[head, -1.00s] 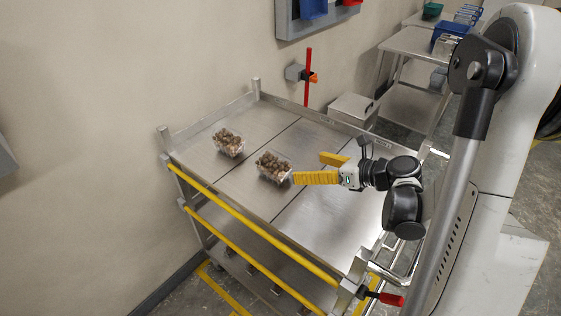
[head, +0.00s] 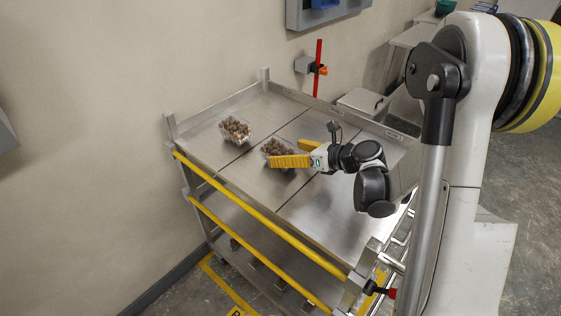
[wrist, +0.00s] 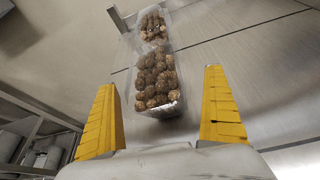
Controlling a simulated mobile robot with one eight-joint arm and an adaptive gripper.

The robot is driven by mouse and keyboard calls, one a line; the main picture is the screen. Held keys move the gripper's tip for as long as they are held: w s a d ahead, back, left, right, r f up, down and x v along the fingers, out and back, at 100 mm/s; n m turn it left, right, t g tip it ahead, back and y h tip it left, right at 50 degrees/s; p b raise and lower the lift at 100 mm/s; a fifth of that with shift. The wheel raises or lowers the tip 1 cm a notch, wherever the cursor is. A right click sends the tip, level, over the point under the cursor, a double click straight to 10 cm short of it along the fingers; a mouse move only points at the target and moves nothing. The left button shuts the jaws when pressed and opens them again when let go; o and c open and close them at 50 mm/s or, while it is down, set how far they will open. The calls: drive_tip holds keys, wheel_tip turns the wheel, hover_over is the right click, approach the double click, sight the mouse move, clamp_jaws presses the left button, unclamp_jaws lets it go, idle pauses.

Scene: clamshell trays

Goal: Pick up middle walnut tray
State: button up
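The middle walnut tray (head: 274,148) is a clear clamshell filled with brown nuts, on the middle panel of the metal cart. A similar walnut tray (head: 234,129) stands to its left, near the cart's far left end. My gripper (head: 286,153) is open, with yellow fingers level with the tray top; the near finger covers part of the middle tray. In the wrist view, nuts in a clear tray (wrist: 157,82) show between the spread fingers (wrist: 160,78), with no visible contact. More nuts (wrist: 153,25) show beyond; I cannot tell whether they are the other tray.
The steel cart top (head: 325,205) has raised edges and a yellow front rail (head: 262,217). Its right panel is clear. A red upright post (head: 318,65) and a grey box (head: 362,102) stand behind. The wall is close on the left.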

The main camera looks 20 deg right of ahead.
drive_tip(key=shift+d, duration=0.1)
drive_tip(key=c, duration=1.6)
drive_tip(key=shift+o, duration=0.2)
drive_tip(key=shift+r, duration=0.1)
